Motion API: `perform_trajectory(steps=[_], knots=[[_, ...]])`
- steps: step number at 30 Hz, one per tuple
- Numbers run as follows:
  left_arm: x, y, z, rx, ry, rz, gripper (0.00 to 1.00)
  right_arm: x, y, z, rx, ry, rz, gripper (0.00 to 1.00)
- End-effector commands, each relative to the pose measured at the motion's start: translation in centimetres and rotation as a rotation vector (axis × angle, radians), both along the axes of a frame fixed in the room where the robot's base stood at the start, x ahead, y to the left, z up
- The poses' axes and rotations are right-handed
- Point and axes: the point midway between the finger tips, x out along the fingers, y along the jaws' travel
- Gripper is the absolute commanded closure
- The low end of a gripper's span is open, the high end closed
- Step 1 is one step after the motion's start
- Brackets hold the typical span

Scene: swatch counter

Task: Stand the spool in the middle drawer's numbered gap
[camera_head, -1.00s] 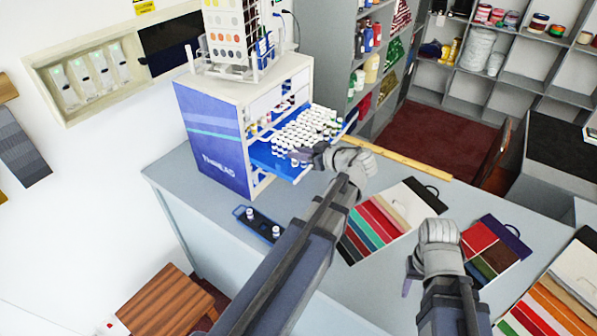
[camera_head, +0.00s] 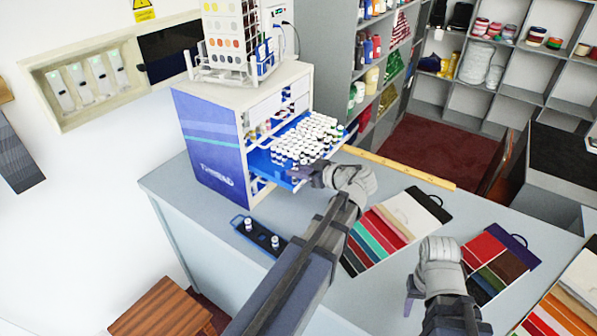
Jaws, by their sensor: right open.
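The blue middle drawer (camera_head: 262,166) is pulled out of the white and blue cabinet (camera_head: 212,150) and is packed with rows of white-topped spools (camera_head: 308,138). The numbered gap cannot be made out. Two more spools (camera_head: 248,224) stand upright in a small dark blue tray (camera_head: 265,243) on the counter. My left gripper (camera_head: 318,177) is at the drawer's front right corner; its fingers are small and partly hidden, so I cannot tell whether it holds anything. My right gripper (camera_head: 410,297) is open over the counter, low and right of centre.
A swatch rack (camera_head: 228,35) stands on the cabinet. Colour swatch cards (camera_head: 385,235) lie on the counter right of my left arm, with another card (camera_head: 490,262) near my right gripper. A wooden ruler (camera_head: 400,167) lies along the back edge. The counter's front left is clear.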

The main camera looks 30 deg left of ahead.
Motion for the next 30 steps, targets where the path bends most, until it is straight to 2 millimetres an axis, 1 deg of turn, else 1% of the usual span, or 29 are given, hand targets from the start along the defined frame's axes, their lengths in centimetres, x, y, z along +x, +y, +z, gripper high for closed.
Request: perform_trajectory(steps=[1,6,12,15,17,20,27,30], knots=[[0.0,0.0,0.0,0.0,0.0,0.0,0.65,0.0,0.0,0.0,0.0,0.0,0.0,0.5],[0.0,0.0,0.0,0.0,0.0,0.0,0.48,0.0,0.0,0.0,0.0,0.0,0.0,0.5],[0.0,0.0,0.1,0.0,0.0,0.0,0.48,0.0,0.0,0.1,0.0,0.0,0.0,0.5],[0.0,0.0,0.5,0.0,0.0,0.0,0.48,0.0,0.0,0.5,0.0,0.0,-0.001,0.5],[-0.1,-0.6,0.7,0.0,0.0,-0.002,0.48,0.0,0.0,0.7,0.0,0.0,-0.001,0.5],[-0.4,-2.2,1.5,0.0,0.001,-0.004,0.48,0.0,0.0,1.5,0.001,0.0,-0.003,0.5],[-1.3,-6.7,3.5,0.001,0.0,-0.004,0.48,0.0,0.0,3.4,0.001,0.0,-0.007,0.5],[-1.7,-8.3,4.1,0.001,0.0,-0.003,0.48,0.0,0.0,4.1,0.002,0.0,-0.009,0.5]])
